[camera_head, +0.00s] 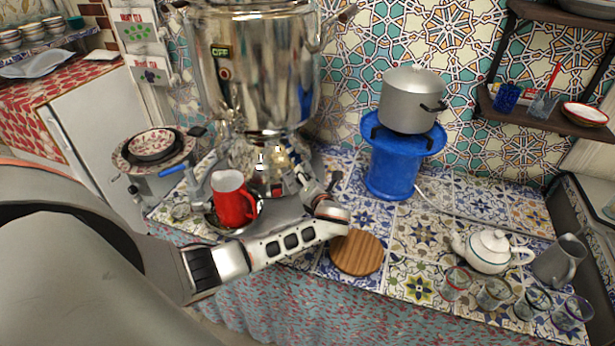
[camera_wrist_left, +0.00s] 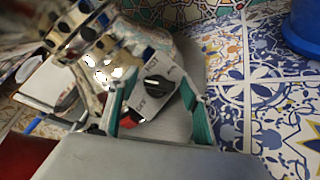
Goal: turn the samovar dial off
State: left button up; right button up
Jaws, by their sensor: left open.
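The large shiny metal samovar (camera_head: 262,75) stands at the back left of the counter, with a dark "OFF" label on its body. Its dial (camera_wrist_left: 157,85) is a dark knob on a light grey panel low on the samovar, seen in the left wrist view. The panel's lettering is too small to read surely. My left gripper (camera_head: 298,172) is by the samovar's base. In the left wrist view its green-lined fingers (camera_wrist_left: 156,98) are open, one on each side of the dial panel. I cannot tell whether they touch it. The dial is mostly hidden in the head view.
A red mug (camera_head: 231,198) stands on the metal tray just left of my left gripper. A round wooden board (camera_head: 357,252) lies in front. A blue stand (camera_head: 392,165) with a grey pot (camera_head: 411,100) is to the right. A white teapot (camera_head: 489,251) and several glasses stand at front right.

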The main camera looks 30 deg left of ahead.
pick_arm(q)
jog(key=shift+x, duration=0.85)
jog(key=c, duration=1.1)
jog(key=shift+c, duration=0.2)
